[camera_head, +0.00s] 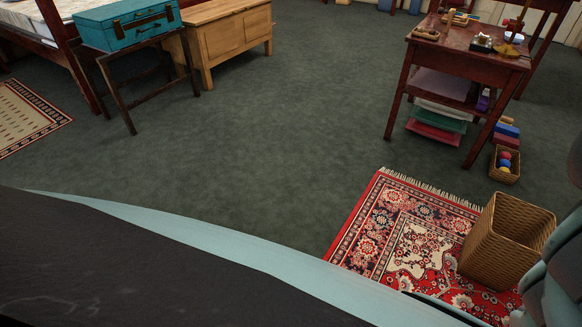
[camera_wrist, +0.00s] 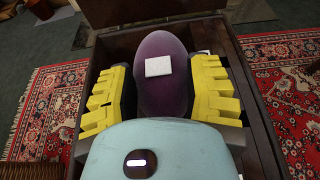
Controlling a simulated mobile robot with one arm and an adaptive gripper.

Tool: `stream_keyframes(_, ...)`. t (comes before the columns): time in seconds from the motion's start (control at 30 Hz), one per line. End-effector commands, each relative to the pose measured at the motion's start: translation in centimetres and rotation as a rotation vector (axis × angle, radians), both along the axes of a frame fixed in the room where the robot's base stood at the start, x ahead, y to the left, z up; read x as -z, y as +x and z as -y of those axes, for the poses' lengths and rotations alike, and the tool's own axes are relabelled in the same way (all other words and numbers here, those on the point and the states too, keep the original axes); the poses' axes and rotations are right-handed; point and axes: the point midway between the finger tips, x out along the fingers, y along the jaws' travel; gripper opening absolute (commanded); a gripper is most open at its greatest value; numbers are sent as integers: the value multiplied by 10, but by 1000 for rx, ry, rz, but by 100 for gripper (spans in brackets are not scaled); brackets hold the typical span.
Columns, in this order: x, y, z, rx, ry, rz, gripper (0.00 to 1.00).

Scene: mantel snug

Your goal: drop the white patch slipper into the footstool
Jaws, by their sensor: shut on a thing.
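The slipper (camera_wrist: 165,45) is purple with a white square patch (camera_wrist: 158,66) and shows in the wrist view. My gripper (camera_wrist: 160,92) is shut on it, with a yellow-padded finger at each side. The slipper is over or within the open top of the footstool (camera_wrist: 249,103), a dark wooden box with its lid (camera_wrist: 150,10) raised at the far side. I cannot tell how deep the slipper is or whether it touches the bottom. My gripper hides much of the box's inside. The head view does not show the slipper, footstool or fingers.
A red patterned rug (camera_head: 385,225) bears a wicker basket (camera_head: 507,240). A side table (camera_head: 470,55) stands at the back right, with a small ball basket (camera_head: 505,164) beside it. A teal case (camera_head: 128,24) is at the upper left. The middle floor is clear.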

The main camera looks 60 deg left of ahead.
Motion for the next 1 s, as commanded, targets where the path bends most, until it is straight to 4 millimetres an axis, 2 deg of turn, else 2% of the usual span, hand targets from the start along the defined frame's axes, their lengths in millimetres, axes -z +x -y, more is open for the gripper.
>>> stream_keyframes(0.1, 6, 2, -1, -5, -1, 2, 12)
stream_keyframes(0.47, 7, 2, -1, -4, -1, 3, 12)
stream_keyframes(0.5, 7, 2, -1, -4, -1, 2, 57)
stream_keyframes(0.73, 7, 2, -1, -3, -1, 3, 81)
stream_keyframes(1.0, 7, 1, -1, -1, 0, 2, 82)
